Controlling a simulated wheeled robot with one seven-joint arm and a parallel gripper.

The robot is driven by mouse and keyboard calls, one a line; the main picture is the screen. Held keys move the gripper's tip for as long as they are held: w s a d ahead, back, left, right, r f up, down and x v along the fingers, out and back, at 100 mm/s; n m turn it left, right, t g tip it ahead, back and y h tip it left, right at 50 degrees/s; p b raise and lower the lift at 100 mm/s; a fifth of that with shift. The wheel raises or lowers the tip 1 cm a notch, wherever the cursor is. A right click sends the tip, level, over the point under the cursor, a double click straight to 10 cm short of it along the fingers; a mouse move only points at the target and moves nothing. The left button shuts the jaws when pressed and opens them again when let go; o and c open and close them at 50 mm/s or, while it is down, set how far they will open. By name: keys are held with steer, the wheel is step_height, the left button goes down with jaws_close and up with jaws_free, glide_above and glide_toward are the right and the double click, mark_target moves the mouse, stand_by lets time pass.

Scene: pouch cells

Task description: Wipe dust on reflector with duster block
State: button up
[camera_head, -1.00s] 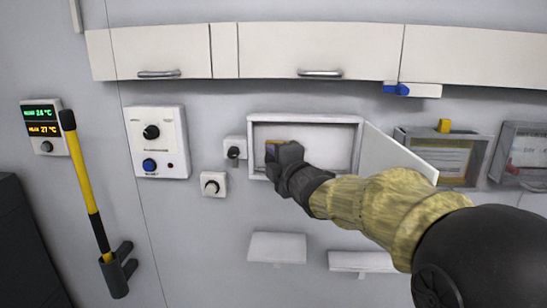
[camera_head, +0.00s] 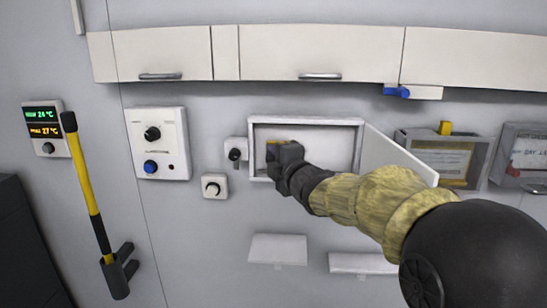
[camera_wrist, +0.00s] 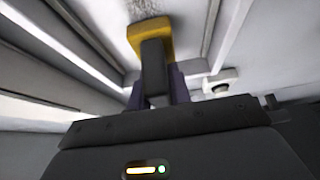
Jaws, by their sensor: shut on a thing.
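My gripper (camera_head: 279,155) reaches into the open white wall box (camera_head: 340,122) in the head view. In the wrist view my gripper (camera_wrist: 156,85) is shut on the duster block, whose yellow part (camera_wrist: 150,38) shows beyond the fingers. A bit of the yellow block (camera_head: 272,146) also shows in the head view. Dark speckled dust (camera_wrist: 145,8) lies on the pale surface just past the block in the wrist view. The block is close to that surface; I cannot tell whether it touches. The reflector is not clearly made out apart from this surface.
The box's open door (camera_head: 393,157) stands out on the right, close to my arm. A small knob switch (camera_head: 235,153) is left of the box. White cabinets (camera_head: 320,52) run above. Small shelves (camera_head: 278,247) sit below. A yellow-handled tool (camera_head: 88,200) hangs at left.

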steer(key=shift+w, duration=0.2)
steer(key=shift+d, duration=0.1)
steer(key=d, duration=0.3)
steer(key=shift+s+d, duration=0.15)
steer(key=shift+d, duration=0.15)
stand_by(0.3)
steer(key=shift+d+p, duration=0.45)
steer(key=shift+d, duration=1.4)
steer(key=shift+b, duration=0.3)
steer(key=shift+a, duration=0.1)
